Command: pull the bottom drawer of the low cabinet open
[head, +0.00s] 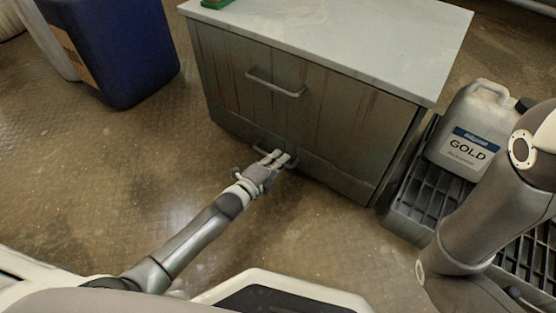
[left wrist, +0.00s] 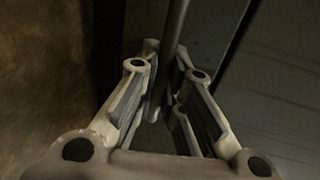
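The low grey cabinet (head: 345,125) has a worn front with two drawers and a pale top. The bottom drawer (head: 325,172) looks flush with the front. Its bar handle (head: 258,149) is partly hidden by my left gripper (head: 279,157). The handle bar (left wrist: 175,22) also shows in the left wrist view, running between the fingers of the left gripper (left wrist: 167,48). These fingers are close together around the bar and look shut on it; exact contact is hard to see. My right arm shows at the right, but its gripper is out of view.
The top drawer's handle (head: 275,84) is above. A blue container (head: 120,55) stands on the floor to the left. A grey jug (head: 467,130) stands on a dark grated tray (head: 405,212) right of the cabinet. The floor before the cabinet is clear apart from my arm.

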